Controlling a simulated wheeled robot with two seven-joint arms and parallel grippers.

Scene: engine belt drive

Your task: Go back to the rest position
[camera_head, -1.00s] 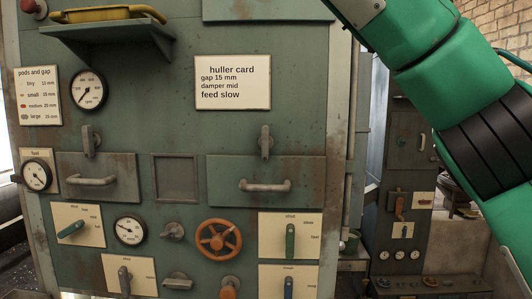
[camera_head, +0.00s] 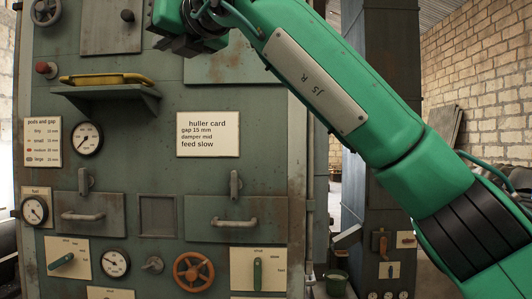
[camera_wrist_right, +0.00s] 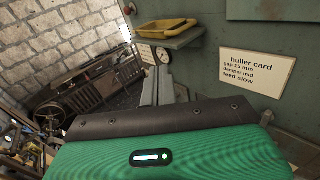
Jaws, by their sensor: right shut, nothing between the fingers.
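My right arm comes in from the right in the head view and reaches up across the green machine panel (camera_head: 270,105). Its gripper (camera_head: 172,44) is small and dark at the top, in front of the panel above the huller card (camera_head: 208,134). In the right wrist view the two grey fingers (camera_wrist_right: 158,88) are together, with nothing seen between them. They point toward the panel side with the shelf and gauges. My left gripper is in neither view.
A shelf (camera_head: 110,100) with a yellow tray (camera_head: 104,79) juts from the panel. Handles, levers, gauges and an orange handwheel (camera_head: 194,272) stand out below. A dark column (camera_head: 365,200) and a brick wall (camera_head: 475,75) are at the right.

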